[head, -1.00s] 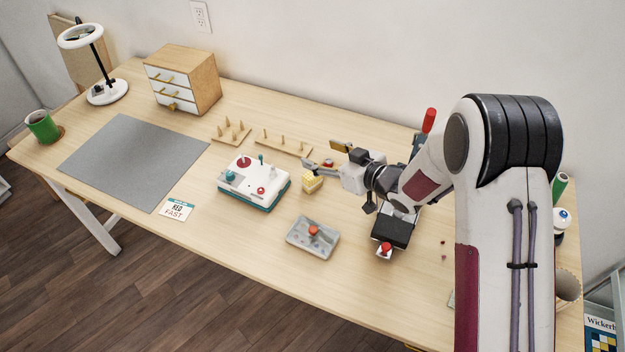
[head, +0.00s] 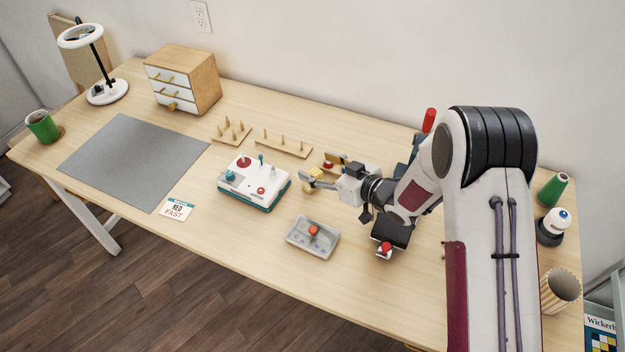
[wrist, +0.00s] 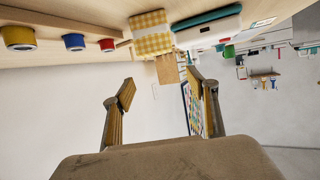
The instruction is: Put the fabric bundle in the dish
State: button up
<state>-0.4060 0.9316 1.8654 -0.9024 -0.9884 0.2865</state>
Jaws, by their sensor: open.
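Wooden peg racks (head: 283,148) stand behind; a rack with coloured spools (wrist: 74,43) is near the gripper. A black device with a red knob (head: 386,247) stands right of the dish. The front table strip is mostly clear.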

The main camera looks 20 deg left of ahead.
aim_at(315, 175)
jog(key=shift+f, duration=0.45)
jog(key=shift+f, duration=1.7)
jog(key=shift+x, duration=1.5)
jog(key=c, duration=1)
jog(key=shift+c, duration=0.2)
jog(key=shift+r, duration=0.2)
jog(key=shift+r, duration=4.8)
